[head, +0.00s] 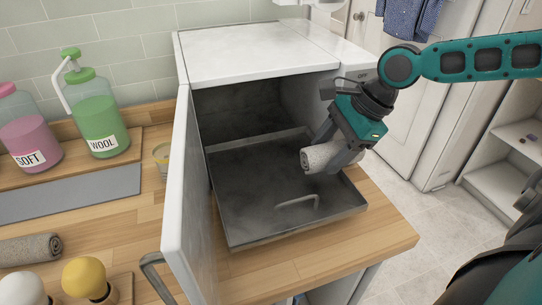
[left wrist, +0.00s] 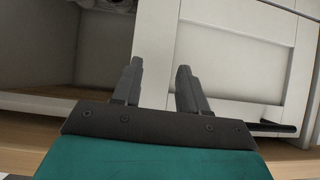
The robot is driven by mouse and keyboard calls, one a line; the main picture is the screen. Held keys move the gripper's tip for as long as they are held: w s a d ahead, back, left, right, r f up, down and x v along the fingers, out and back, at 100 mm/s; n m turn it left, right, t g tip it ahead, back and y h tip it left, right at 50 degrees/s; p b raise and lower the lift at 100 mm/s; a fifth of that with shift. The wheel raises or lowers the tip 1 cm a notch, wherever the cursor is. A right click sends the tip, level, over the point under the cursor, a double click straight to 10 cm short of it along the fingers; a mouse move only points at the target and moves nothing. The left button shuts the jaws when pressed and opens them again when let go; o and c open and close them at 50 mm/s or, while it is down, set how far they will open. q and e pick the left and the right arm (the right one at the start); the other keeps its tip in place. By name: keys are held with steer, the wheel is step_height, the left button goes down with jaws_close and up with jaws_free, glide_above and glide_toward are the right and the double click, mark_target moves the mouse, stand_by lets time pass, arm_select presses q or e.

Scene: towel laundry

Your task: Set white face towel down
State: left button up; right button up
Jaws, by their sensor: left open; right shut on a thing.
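The white face towel (head: 318,157) is a small rolled, speckled whitish towel in the head view. My right gripper (head: 332,152) is shut on it and holds it over the right part of a dark metal tray (head: 245,190). I cannot tell whether the towel touches the tray. The tray is pulled out of the white open-fronted cabinet (head: 255,55), whose door (head: 188,200) stands open to the left. In the left wrist view my left gripper (left wrist: 160,75) is open and empty, in front of white cabinet fronts (left wrist: 230,60).
A second, grey-brown rolled towel (head: 30,249) lies on the wooden counter at left. A green WOOL bottle (head: 100,125) and a pink SOFT bottle (head: 30,135) stand behind. Yellow (head: 84,277) and white (head: 22,289) knobbed items are at front left. The tray's middle is clear apart from a handle (head: 298,202).

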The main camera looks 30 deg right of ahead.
mark_target(315, 145)
steer(key=shift+w+a+f, duration=0.15)
steer(key=shift+w+a, duration=0.5)
steer(key=shift+a, duration=0.2)
steer(key=shift+w+a, duration=0.4)
steer(key=shift+w, duration=0.1)
steer(key=w+a+b, duration=0.1)
steer(key=w+a, duration=0.1)
steer(key=w+a+b, duration=0.2)
steer(key=shift+a+f, duration=0.15)
steer(key=shift+a, duration=0.1)
steer(key=shift+w+a+b, duration=0.3)
steer(key=shift+w+a, duration=0.25)
steer(key=shift+a, duration=0.05)
step_height(315, 145, down, 3)
steer(key=b, duration=0.3)
steer(key=shift+w+a+f+b, duration=0.1)
steer(key=shift+w+b, duration=0.05)
steer(key=shift+b, duration=0.2)
steer(key=o, duration=1)
steer(key=shift+o, duration=0.2)
